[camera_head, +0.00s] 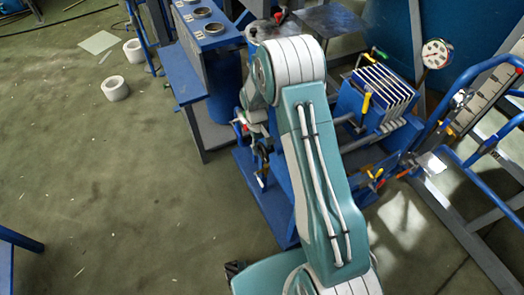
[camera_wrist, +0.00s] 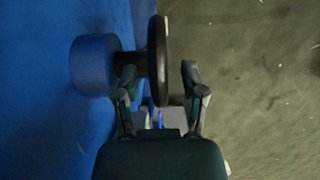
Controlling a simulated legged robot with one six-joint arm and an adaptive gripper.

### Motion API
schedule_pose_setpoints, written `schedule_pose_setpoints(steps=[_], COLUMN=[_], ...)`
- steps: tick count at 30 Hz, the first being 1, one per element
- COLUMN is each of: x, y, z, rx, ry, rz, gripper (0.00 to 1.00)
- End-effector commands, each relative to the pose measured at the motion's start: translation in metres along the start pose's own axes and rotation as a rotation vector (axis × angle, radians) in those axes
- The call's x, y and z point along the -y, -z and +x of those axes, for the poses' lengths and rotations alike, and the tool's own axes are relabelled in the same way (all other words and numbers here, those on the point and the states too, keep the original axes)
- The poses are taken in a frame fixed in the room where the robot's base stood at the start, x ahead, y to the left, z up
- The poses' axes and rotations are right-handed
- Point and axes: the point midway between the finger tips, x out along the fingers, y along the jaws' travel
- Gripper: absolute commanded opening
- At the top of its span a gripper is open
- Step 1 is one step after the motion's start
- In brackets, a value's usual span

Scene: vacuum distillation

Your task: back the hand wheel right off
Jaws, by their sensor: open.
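The hand wheel (camera_wrist: 158,48) shows nearly edge-on in the wrist view, as a dark disc with a brownish rim. It sits on a short dark shaft in front of a round blue boss (camera_wrist: 94,65) on a blue wall. My gripper (camera_wrist: 159,69) is open, with one finger on each side of the wheel's rim. The left finger is on the boss side, near the shaft; the right finger is on the outer side, with a gap to the disc. I cannot tell whether the left finger touches. In the head view my arm hides most of this area, and the wheel is not clear there.
A blue bench with round openings (camera_head: 208,29) stands behind my arm. To the right are a plate stack (camera_head: 384,84), a dial gauge (camera_head: 436,54) and blue railings (camera_head: 470,75). White rings (camera_head: 115,88) lie on the floor. The left floor is mostly clear.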

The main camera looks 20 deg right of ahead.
Motion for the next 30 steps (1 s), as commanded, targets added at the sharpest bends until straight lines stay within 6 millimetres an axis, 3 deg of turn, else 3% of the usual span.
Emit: schedule_pose_setpoints(steps=[9, 15, 30], x=[0.001, 0.001, 0.001], y=[0.002, 0.002, -0.003], z=[-0.068, -0.095, -0.099], rx=[-0.004, -0.001, -0.028], ry=[-0.001, 0.000, 0.002], rz=[0.000, 0.000, -0.001], gripper=[0.54, 0.54, 0.54])
